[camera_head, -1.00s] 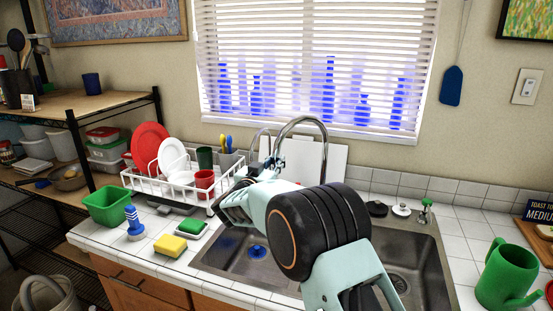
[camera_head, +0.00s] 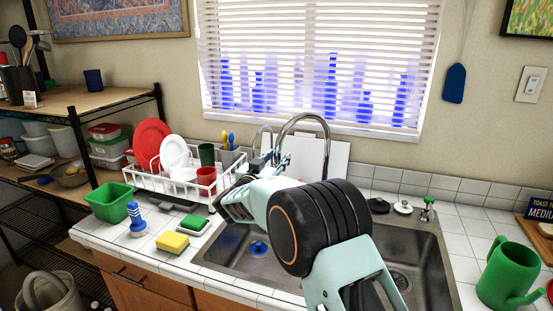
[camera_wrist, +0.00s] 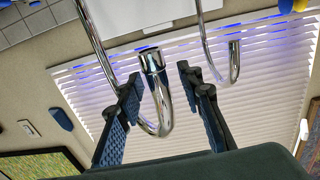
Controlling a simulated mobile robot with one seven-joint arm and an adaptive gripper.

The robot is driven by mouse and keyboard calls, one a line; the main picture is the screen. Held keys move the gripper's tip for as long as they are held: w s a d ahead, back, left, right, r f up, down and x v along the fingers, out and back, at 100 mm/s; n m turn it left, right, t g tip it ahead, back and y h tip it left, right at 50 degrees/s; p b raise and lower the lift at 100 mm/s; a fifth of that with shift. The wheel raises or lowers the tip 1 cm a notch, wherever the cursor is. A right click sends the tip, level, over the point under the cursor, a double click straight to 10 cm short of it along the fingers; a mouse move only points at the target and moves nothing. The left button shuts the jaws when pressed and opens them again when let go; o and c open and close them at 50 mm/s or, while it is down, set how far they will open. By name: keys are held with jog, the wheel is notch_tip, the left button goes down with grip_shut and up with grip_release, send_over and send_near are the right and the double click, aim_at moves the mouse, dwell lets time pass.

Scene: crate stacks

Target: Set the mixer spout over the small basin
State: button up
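The chrome mixer spout (camera_head: 306,118) arches up behind the sink. In the wrist view, upside down, its open end (camera_wrist: 152,62) hangs between my two fingers, nearer the left one; I cannot tell if they touch. My gripper (camera_wrist: 159,80) is open, with a clear gap between the fingers. In the head view my arm crosses the sink and its end is near the faucet. The steel sink has a left basin (camera_head: 225,252) with a blue drain and a right basin (camera_head: 425,262) with a metal drain. My arm hides the divider, so I cannot compare their sizes.
A thinner second spout (camera_head: 262,130) stands left of the mixer; it also shows in the wrist view (camera_wrist: 234,62). A white dish rack (camera_head: 165,186) is left of the sink. A yellow sponge (camera_head: 172,243) and green watering can (camera_head: 505,275) flank the sink.

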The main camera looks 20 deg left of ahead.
jog(key=s, duration=1.2)
jog(key=shift+r, duration=0.1)
